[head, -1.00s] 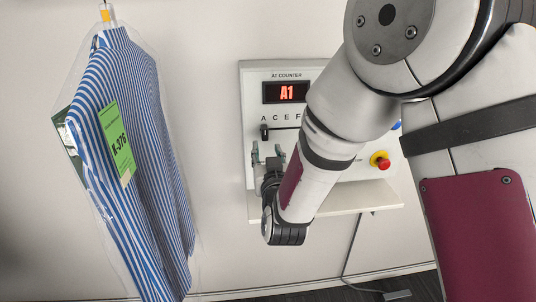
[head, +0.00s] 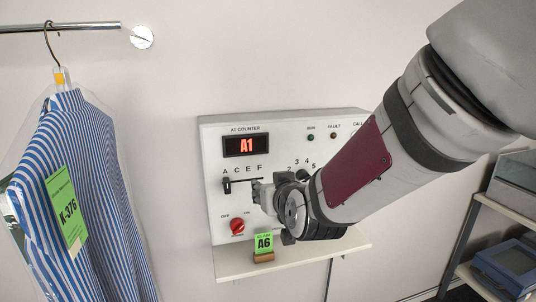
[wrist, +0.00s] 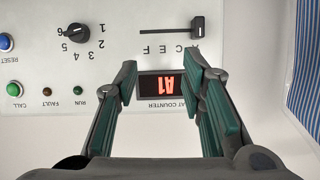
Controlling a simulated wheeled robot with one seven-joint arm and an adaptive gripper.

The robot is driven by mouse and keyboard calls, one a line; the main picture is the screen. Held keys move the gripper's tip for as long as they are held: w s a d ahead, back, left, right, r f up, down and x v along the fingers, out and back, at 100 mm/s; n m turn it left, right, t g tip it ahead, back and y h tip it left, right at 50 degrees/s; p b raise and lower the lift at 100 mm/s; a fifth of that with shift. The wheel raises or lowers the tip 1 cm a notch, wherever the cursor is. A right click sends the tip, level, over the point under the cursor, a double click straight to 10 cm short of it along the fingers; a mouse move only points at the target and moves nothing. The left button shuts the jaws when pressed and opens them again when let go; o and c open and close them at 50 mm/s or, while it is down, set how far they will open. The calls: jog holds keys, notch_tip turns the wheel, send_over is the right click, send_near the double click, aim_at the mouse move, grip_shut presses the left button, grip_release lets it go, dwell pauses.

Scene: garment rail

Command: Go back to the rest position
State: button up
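My gripper (head: 262,192) is in front of the control panel (head: 212,150) in the head view, partly hidden by my own wrist. In the wrist view my gripper (wrist: 160,80) is open, its green-padded fingers wide apart with nothing between them. The panel's red display (head: 246,145) reads A1; it also shows between the fingers in the wrist view (wrist: 162,86), upside down. The slider (head: 227,186) is at the left end of its slot, near A. The numbered knob (wrist: 76,33) is clear of the fingers in the wrist view.
A striped shirt (head: 75,190) in clear plastic hangs from a rail (head: 60,28) at the left. A green A6 tag (head: 264,243) stands on the panel's shelf (head: 300,262). A red switch (head: 237,226) is near the gripper. A rack with a blue box (head: 510,262) stands at the right.

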jog(key=s+d+m+g+h, duration=0.1)
jog(key=s+d+g, duration=0.1)
jog(key=s+d, duration=0.4)
jog(key=s+d+r+m+g+h, duration=0.1)
jog(key=s+d+g, duration=0.2)
jog(key=s, duration=1)
jog(key=s+d+r+g+h, duration=0.1)
jog(key=s+d+g+h, duration=0.1)
jog(key=s+d, duration=0.7)
jog(key=shift+s+d+r+m+g, duration=0.2)
jog(key=shift+s+d+m+g, duration=0.15)
jog(key=shift+d, duration=0.25)
jog(key=shift+o, duration=0.5)
dwell(0.4)
